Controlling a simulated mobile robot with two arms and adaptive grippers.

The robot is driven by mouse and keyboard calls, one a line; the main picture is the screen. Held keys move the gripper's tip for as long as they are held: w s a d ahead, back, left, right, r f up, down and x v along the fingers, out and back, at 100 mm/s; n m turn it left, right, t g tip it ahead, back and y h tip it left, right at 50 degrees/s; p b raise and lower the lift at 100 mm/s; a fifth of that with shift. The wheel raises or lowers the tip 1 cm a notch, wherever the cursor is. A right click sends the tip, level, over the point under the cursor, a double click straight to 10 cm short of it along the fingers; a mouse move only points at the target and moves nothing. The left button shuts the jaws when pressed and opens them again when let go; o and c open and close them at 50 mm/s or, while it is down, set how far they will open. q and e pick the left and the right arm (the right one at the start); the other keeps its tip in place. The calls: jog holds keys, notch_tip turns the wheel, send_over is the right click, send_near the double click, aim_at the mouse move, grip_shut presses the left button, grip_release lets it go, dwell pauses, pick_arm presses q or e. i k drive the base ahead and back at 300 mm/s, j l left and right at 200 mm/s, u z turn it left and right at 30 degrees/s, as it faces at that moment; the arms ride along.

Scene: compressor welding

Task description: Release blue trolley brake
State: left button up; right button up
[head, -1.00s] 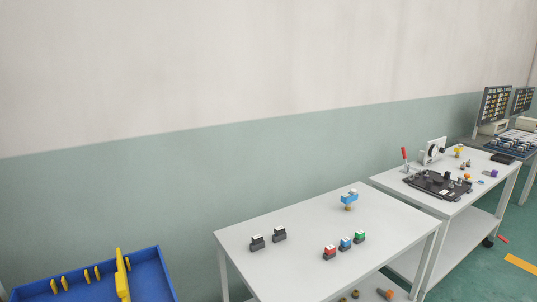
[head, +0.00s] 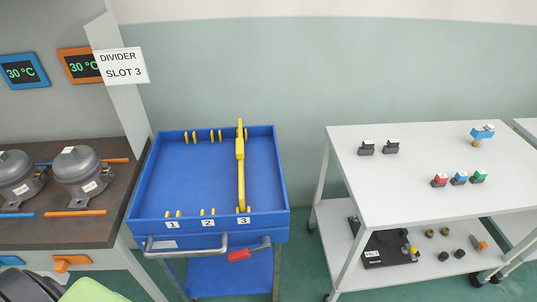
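The blue trolley (head: 284,190) stands at the centre left in the head view. It has a shallow blue tray top with yellow pegs, a taller yellow bar (head: 241,170) and labels 1, 2 and 3 along its front edge. A grey metal handle (head: 185,250) runs along its front. A red-ended lever (head: 239,255) sits at the front right below label 3, with a grey rod beside it. The lever looks like the brake, but its setting cannot be told. Neither of my grippers is in view.
A workbench (head: 100,227) with two grey compressors (head: 82,175) stands to the left, beside a "DIVIDER SLOT 3" sign (head: 121,66). A white two-tier table (head: 430,203) with small parts stands to the right. A green rounded object (head: 93,290) is at the lower left.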

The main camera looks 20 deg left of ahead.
aim_at(237, 255)
jog(key=u, duration=0.95)
